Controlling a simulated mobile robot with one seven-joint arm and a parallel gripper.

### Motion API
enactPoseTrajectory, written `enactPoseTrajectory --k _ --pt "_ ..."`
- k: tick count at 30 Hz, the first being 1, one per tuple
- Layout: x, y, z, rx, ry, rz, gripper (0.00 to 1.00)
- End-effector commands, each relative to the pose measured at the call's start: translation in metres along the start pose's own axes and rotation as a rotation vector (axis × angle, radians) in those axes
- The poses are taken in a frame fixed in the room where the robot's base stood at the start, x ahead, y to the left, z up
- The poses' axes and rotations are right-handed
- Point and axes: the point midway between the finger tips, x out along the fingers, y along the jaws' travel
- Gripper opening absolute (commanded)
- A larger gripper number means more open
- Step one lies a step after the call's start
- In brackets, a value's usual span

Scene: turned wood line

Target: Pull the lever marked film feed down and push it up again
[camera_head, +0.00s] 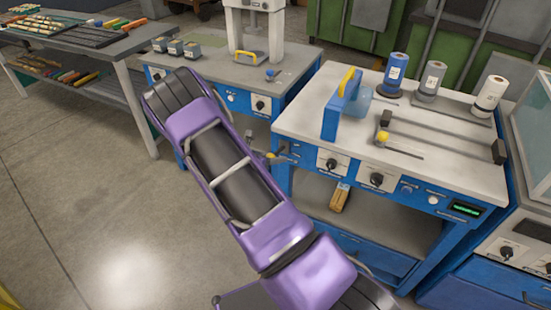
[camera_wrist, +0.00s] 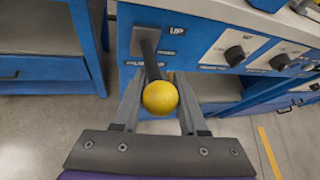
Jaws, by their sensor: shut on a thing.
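The lever has a dark shaft (camera_wrist: 150,60) and a yellow ball knob (camera_wrist: 160,97). It comes out of the blue front panel of the machine in the wrist view. In the head view its yellow knob (camera_head: 273,158) shows small at the panel's left end. My gripper (camera_wrist: 159,88) is shut on the lever, with one finger on each side near the knob; the knob partly hides the contact. My arm hides most of my gripper in the head view.
Dials (camera_head: 376,181) line the panel right of the lever. Another blue machine (camera_head: 262,85) stands behind left. The floor at left is clear.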

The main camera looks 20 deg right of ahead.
Motion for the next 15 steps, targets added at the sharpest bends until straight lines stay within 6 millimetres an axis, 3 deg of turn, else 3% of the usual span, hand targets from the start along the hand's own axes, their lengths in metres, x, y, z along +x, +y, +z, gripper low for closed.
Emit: enactPoseTrajectory --k 1,5,6,9,10,15 --pt "-0.0003 -0.0013 0.0095 0.010 -0.017 -0.006 0.00" --pt "-0.0002 -0.0013 0.0098 0.011 -0.018 -0.006 0.00" --pt "-0.0002 -0.0014 0.0099 0.010 -0.018 -0.006 0.49" --pt "-0.0001 -0.0013 0.0081 0.008 -0.015 -0.006 0.67" --pt "-0.0001 -0.0012 0.0075 0.007 -0.014 -0.006 0.71" --pt "0.0001 -0.0010 0.0050 0.005 -0.011 -0.005 0.71"
